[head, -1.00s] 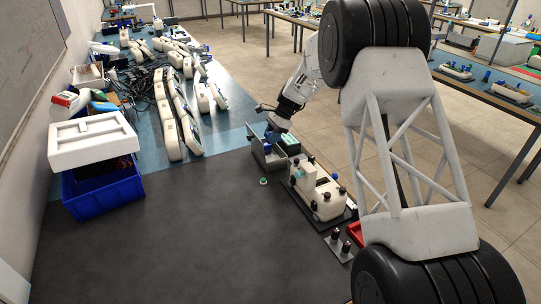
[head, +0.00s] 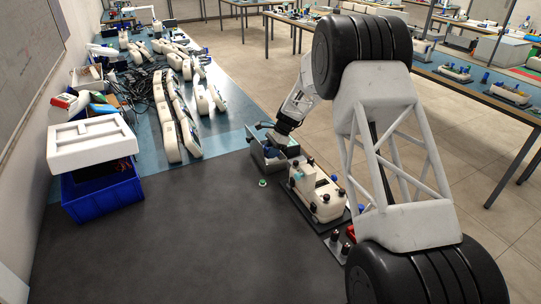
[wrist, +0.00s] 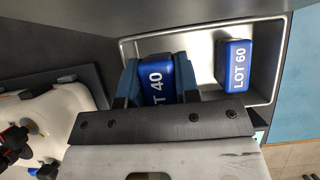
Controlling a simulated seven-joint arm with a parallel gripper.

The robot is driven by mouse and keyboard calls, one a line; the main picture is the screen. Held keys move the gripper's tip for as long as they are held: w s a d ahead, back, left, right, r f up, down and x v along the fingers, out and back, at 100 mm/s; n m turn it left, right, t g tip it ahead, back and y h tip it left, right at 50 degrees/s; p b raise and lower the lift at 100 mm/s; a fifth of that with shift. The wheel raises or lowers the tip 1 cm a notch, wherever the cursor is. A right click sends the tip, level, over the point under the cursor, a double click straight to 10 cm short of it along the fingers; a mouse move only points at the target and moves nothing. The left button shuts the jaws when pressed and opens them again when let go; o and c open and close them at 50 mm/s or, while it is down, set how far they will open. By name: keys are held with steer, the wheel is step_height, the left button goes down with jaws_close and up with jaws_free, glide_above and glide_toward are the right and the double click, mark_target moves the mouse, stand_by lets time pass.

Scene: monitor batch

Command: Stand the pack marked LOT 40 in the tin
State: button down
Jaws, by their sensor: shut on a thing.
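The metal tin (wrist: 204,32) is an open rectangular tray in the wrist view; in the head view it stands at the back edge of the dark mat (head: 256,157). My gripper (wrist: 160,82) is shut on the blue pack marked LOT 40 (wrist: 157,88), with one finger on each side. The first letters of its label are partly covered. The pack is within the tin's outline, in its left part, and looks upright. Whether its base touches the tin floor is hidden. In the head view my gripper (head: 277,138) is down at the tin.
A second blue pack, marked LOT 60 (wrist: 236,66), stands in the tin to the right, with a gap between. A cream device with dark knobs (head: 318,194) sits close beside the tin. A small green-topped item (head: 262,183) lies on the mat. The mat's middle is clear.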

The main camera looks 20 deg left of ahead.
steer(key=shift+f, duration=0.9)
steer(key=shift+f, duration=0.65)
steer(key=c, duration=0.8)
jaws_free()
steer(key=shift+c, duration=0.2)
steer(key=shift+r, duration=0.1)
steer(key=shift+r, duration=0.7)
steer(key=v, duration=1.1)
steer(key=shift+w+d+r, duration=0.15)
steer(key=shift+r, duration=0.1)
